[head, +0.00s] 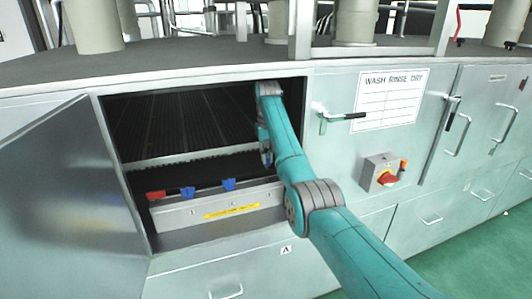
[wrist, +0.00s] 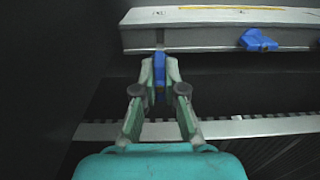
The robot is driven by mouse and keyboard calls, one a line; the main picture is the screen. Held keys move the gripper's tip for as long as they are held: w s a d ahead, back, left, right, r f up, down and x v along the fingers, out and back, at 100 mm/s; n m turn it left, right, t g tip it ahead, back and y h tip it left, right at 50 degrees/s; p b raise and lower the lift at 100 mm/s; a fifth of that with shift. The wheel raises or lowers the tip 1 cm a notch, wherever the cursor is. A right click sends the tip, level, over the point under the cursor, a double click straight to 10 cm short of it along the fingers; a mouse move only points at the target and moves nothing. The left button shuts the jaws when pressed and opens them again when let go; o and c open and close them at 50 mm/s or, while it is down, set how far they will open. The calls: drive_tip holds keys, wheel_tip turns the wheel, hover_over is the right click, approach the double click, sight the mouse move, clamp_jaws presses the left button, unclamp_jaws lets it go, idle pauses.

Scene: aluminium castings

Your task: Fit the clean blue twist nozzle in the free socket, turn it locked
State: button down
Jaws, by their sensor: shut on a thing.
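My gripper (wrist: 160,78) is shut on a blue twist nozzle (wrist: 160,66), which stands upright between the fingertips in the wrist view. The nozzle's far end is at the near edge of the grey manifold bar (wrist: 205,36). I cannot tell whether it sits in a socket there; the socket itself is hidden. In the head view my gripper (head: 266,157) is inside the open cabinet, at the right end of the bar (head: 185,215). Two other blue nozzles, one left (head: 188,192) and one nearer the middle (head: 228,184), are on the bar. One of these shows in the wrist view (wrist: 258,40).
A red piece (head: 155,195) is at the bar's left end. The open door (head: 70,190) stands at the left. The cabinet opening's right edge (head: 303,110) is close beside my arm. A ribbed dark rack (head: 180,115) lies behind the bar.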

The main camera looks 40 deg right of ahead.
sight(267, 168)
drive_tip(key=shift+f, duration=1.85)
drive_tip(key=shift+s, duration=0.2)
drive_tip(key=shift+f, duration=1.45)
drive_tip(key=c, duration=1.2)
unclamp_jaws()
